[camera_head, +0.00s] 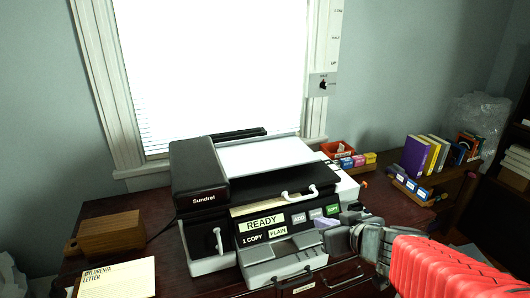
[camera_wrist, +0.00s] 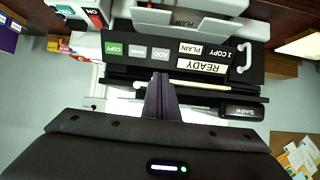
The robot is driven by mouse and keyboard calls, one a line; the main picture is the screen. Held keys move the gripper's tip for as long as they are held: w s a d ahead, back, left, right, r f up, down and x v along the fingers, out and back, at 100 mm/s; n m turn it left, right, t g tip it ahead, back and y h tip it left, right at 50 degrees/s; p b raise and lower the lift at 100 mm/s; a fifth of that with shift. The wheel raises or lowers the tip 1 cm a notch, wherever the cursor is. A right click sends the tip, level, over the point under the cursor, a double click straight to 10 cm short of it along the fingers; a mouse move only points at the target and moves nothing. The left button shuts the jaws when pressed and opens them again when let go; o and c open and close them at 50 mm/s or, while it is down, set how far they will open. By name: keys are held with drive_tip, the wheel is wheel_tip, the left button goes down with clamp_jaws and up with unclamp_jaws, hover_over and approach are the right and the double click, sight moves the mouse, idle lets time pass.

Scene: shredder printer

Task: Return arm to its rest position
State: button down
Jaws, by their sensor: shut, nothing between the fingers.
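My gripper (camera_head: 335,234) is at the lower right of the head view, in front of the right side of the printer (camera_head: 262,252). My red arm (camera_head: 440,268) reaches in from the lower right corner. In the wrist view the gripper's dark fingers (camera_wrist: 162,97) are together with nothing between them. The printer's panel, reading READY, 1 COPY and PLAIN, shows upside down in that view (camera_wrist: 205,58). I cannot tell whether the gripper touches the printer.
On the dark desk, a wooden box (camera_head: 110,235) and a Florenta letter (camera_head: 118,279) lie left of the printer. A red tray (camera_head: 338,149), small coloured boxes and upright books (camera_head: 428,152) stand to the right. A window (camera_head: 215,75) is behind.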

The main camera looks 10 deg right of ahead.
drive_tip(key=s+a+f+m+g+y, duration=0.1)
drive_tip(key=s+a+f+m+g, duration=0.15)
drive_tip(key=s, duration=0.25)
drive_tip(key=s+a+f+m+g, duration=0.1)
drive_tip(key=s+a+m+g, duration=0.15)
drive_tip(key=s+a, duration=0.2)
drive_tip(key=s+d+r+n+h, duration=0.1)
drive_tip(key=s+r+n+h, duration=0.1)
drive_tip(key=s, duration=0.5)
wheel_tip(320, 180, up, 3)
drive_tip(key=shift+s+f+n+g+h, duration=0.2)
drive_tip(key=shift+s+n+g+h, duration=0.15)
drive_tip(key=shift+h, duration=0.35)
drive_tip(key=shift+d, duration=0.15)
